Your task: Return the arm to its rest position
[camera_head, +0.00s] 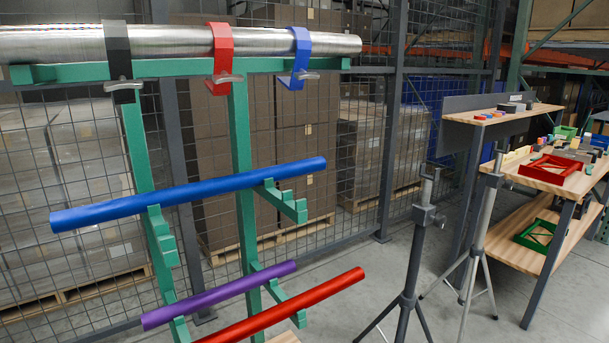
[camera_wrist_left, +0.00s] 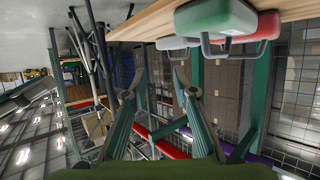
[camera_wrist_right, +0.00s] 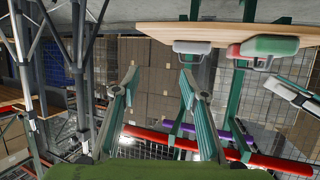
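Neither arm nor gripper shows in the head view. In the left wrist view my left gripper (camera_wrist_left: 159,48) has its two green-grey fingers spread apart, with nothing between the tips. In the right wrist view my right gripper (camera_wrist_right: 159,72) also has its fingers apart and is empty. The wrist pictures look upside down. Whether the arms are at rest I cannot tell.
A green rack (camera_head: 242,130) holds a metal bar (camera_head: 170,42) with black, red and blue hooks, and blue (camera_head: 190,194), purple and red rods lower down. Tripod stands (camera_head: 413,270) stand to its right. Tables with a red tray (camera_head: 550,170) are at far right. Floor shows between.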

